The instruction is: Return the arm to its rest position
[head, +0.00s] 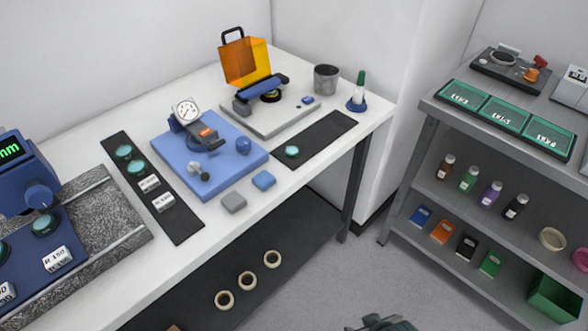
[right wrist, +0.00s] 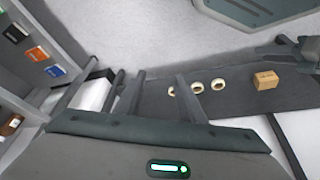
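My right gripper (right wrist: 160,95) shows in the right wrist view with its two dark fingers apart and nothing between them. It is over the floor and the dark lower shelf of the bench. In the head view only a dark part of my right arm (head: 385,323) shows at the bottom edge, in front of the bench and clear of it. A dark jointed part at the right edge of the right wrist view looks like my left gripper (right wrist: 285,50); its fingers are too unclear to read. No left arm shows in the head view.
The white bench (head: 225,220) carries a blue gauge base (head: 225,160), an orange shield (head: 246,62) and a grey cup (head: 326,79). A grey shelf unit (head: 440,105) stands right. Tape rings (head: 247,280) and a cardboard box (right wrist: 265,80) lie on the lower shelf. Floor between is clear.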

